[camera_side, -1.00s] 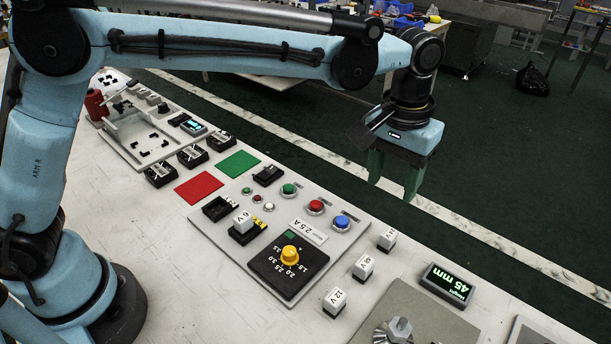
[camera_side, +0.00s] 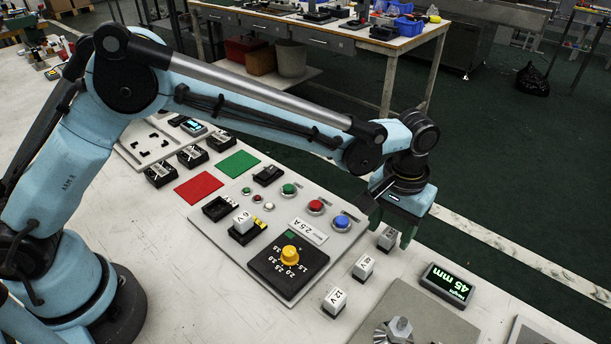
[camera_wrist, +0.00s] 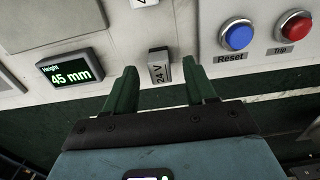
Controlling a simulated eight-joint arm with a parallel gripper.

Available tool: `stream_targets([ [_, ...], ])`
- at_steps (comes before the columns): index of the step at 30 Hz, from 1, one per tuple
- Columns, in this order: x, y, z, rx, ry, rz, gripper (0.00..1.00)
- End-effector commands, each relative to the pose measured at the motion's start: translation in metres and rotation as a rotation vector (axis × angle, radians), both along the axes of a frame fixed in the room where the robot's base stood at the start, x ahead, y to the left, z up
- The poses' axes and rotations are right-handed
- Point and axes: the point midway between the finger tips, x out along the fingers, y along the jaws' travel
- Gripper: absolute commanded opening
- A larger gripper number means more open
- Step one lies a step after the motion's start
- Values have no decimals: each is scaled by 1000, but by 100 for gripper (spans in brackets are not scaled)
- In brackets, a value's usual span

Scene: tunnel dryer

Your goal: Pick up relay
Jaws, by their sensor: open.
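In the side view the same block (camera_side: 387,239) is on the table's far side, partly hidden by my gripper (camera_side: 391,231). My gripper is open, pointing down, its fingers on either side of the block; I cannot tell if they touch it. Two similar white blocks stand nearer, one (camera_side: 363,267) in the middle and one marked 12 V (camera_side: 335,301). Another, marked 6 V (camera_side: 243,223), sits in a black socket.
A panel with a yellow knob (camera_side: 289,254) and a blue Reset button (camera_side: 341,223) lies left of the blocks. A height display reading 45 mm (camera_side: 448,285) lies to their right. The table's far edge is close behind the 24 V block.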

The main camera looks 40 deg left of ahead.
Motion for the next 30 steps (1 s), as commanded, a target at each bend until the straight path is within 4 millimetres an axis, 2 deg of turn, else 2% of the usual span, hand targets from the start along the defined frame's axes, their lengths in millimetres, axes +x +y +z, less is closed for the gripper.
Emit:
stream_targets([
  [5, 0, 0, -20, 0, -1, 0, 55],
  [13, 0, 0, -23, 0, -1, 0, 55],
  [24, 0, 0, -22, 0, -1, 0, 0],
  [30, 0, 0, -22, 0, -1, 0, 0],
])
